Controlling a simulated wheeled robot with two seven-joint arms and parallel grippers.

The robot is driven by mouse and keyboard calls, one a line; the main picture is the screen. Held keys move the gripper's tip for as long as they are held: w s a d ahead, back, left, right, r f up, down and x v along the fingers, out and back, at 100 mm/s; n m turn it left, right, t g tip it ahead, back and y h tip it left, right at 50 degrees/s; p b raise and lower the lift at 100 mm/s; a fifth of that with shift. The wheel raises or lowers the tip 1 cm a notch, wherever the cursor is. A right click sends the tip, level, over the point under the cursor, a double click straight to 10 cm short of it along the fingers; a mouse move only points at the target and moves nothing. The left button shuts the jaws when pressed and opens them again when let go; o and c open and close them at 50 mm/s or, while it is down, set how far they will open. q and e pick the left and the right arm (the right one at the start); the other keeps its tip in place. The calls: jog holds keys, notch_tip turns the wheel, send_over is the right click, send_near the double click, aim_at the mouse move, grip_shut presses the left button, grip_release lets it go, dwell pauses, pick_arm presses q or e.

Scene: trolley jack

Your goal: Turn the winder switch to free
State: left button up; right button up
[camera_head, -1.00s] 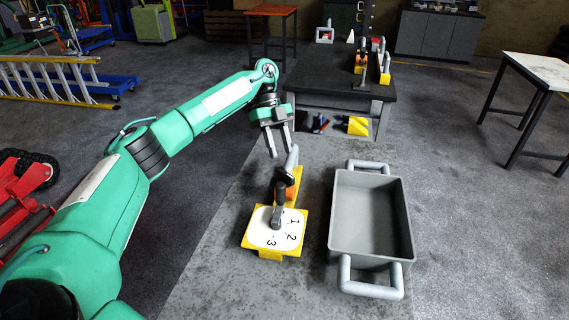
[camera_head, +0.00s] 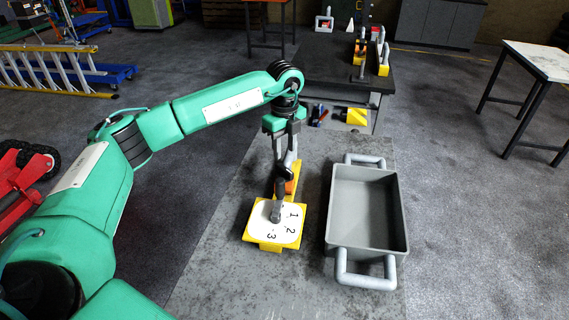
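The winder switch stands on the grey bench: a yellow base with a white dial plate (camera_head: 262,229) marked 1, 2 and 3. My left gripper (camera_head: 285,156) points down at the top of this lever, behind the dial. Its two fingers look apart, one on each side of the lever's upper end. I cannot tell whether they touch it. My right gripper is not in view.
A grey open bin (camera_head: 333,225) with tube handles stands right of the switch on the bench (camera_head: 225,275). A dark table (camera_head: 325,68) with more devices stands behind. A white-topped table (camera_head: 545,62) is at the far right.

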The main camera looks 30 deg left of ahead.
aim_at(284, 168)
pick_arm(q)
notch_tip(284, 168, down, 7)
jog(key=shift+r+p, duration=0.2)
jog(key=shift+p, duration=0.25)
jog(key=shift+f, duration=0.3)
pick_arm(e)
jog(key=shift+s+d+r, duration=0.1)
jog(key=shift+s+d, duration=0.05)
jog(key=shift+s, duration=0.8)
pick_arm(q)
grip_shut()
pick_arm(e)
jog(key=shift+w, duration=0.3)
